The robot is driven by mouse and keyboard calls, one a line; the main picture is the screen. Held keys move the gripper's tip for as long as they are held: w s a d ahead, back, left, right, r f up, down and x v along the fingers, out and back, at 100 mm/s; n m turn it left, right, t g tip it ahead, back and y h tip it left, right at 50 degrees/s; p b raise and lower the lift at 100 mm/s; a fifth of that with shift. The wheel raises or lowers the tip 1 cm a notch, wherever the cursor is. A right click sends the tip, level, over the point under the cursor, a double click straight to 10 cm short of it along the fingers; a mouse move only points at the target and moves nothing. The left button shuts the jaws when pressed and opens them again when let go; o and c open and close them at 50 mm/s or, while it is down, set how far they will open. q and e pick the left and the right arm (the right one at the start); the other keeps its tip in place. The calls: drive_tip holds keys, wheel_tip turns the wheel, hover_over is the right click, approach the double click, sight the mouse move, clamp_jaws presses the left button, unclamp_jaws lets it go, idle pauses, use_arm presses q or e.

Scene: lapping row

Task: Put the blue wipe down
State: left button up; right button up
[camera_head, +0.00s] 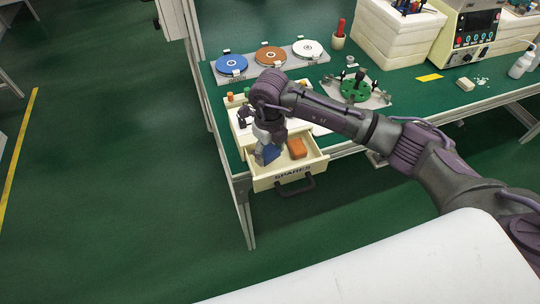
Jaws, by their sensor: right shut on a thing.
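My right gripper (264,145) points down over the open drawer at the front left of the green bench. It is shut on the blue wipe (269,155). The wipe hangs at or just above the left part of the drawer; I cannot tell whether it touches the drawer floor. The cream drawer (264,184) is marked SPARES and has a dark handle. An orange block (297,148) lies in it, to the right of the wipe. My wrist hides part of the drawer's back. My left gripper is not in view.
Blue (232,63), brown (270,56) and white (308,48) discs stand on a grey plate behind. A machine (470,30) and bottle (521,66) are farther right. The floor at left is clear.

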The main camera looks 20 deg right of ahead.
sight(269, 152)
wheel_tip(269, 152, down, 4)
drive_tip(key=shift+r, duration=0.2)
drive_tip(key=shift+f, duration=0.2)
drive_tip(key=o, duration=0.6)
drive_tip(key=shift+c, duration=0.2)
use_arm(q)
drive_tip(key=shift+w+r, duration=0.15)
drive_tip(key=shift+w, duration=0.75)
use_arm(e)
drive_tip(key=shift+o, duration=0.2)
drive_tip(key=shift+r, duration=0.15)
drive_tip(key=shift+w+r, duration=0.1)
drive_tip(key=shift+r, duration=0.1)
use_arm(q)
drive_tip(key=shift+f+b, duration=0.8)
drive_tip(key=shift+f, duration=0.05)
use_arm(e)
wheel_tip(269, 152, up, 12)
drive_tip(key=shift+f, duration=0.1)
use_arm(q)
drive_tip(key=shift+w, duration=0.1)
